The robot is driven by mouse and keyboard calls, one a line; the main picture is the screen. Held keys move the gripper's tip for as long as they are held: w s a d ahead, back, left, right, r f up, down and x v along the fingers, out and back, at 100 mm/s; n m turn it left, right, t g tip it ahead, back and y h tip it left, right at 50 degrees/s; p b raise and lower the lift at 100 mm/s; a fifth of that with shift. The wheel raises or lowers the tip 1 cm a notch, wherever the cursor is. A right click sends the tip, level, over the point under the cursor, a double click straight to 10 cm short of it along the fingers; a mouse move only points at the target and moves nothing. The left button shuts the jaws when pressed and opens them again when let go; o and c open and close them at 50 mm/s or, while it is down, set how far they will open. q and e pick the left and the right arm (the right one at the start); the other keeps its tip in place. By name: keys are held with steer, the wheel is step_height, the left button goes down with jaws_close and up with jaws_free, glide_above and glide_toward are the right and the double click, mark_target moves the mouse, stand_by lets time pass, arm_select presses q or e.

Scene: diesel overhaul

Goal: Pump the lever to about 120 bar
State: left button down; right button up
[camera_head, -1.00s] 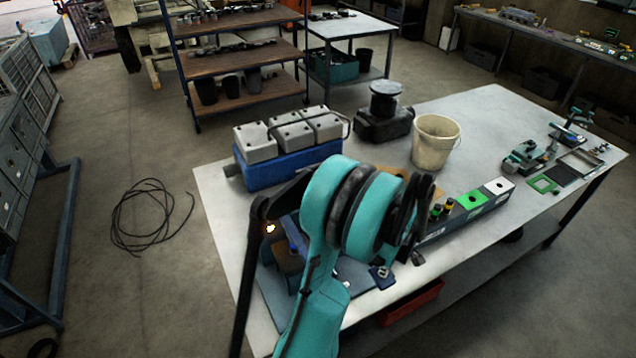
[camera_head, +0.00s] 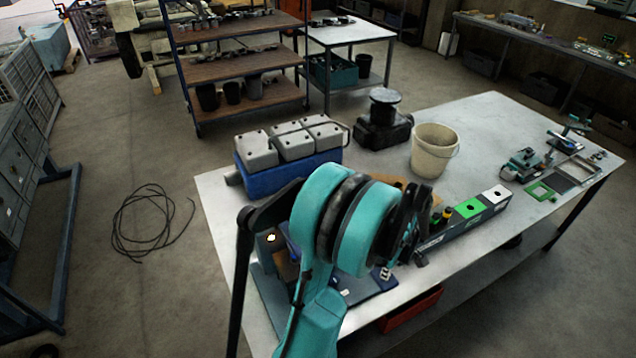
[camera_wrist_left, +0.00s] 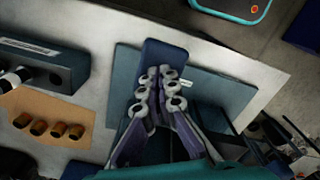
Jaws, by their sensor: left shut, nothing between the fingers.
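My left gripper shows in the wrist view (camera_wrist_left: 160,78) with its pale, knuckled fingers close together and empty. Its fingertips lie over a dark blue bar-like piece (camera_wrist_left: 165,52); I cannot tell whether they touch it. In the head view, a fingertip of the left gripper (camera_head: 385,273) shows low behind my teal arm. A blue base plate (camera_wrist_left: 225,98) lies under the blue piece on the table. A dark block with a bright spot (camera_head: 270,240) stands left of my arm. My arm hides much of this area, so lever and pressure reading cannot be made out. My right gripper is out of view.
On the table (camera_head: 490,115) stand a blue crate with grey blocks (camera_head: 275,178), a cream bucket (camera_head: 432,152) and a long dark rail with green and white squares (camera_head: 450,232). A red bin (camera_head: 410,308) sits below. A cable coil (camera_head: 145,225) lies on the floor.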

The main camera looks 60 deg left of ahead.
arm_select(q)
steer(key=shift+d+r+p, duration=0.1)
steer(key=shift+r+p, duration=0.3)
steer(key=shift+r, duration=0.55)
steer(key=shift+f, duration=0.1)
steer(key=shift+r+p, duration=1.25)
steer(key=shift+r, duration=0.85)
steer(key=shift+f, duration=0.1)
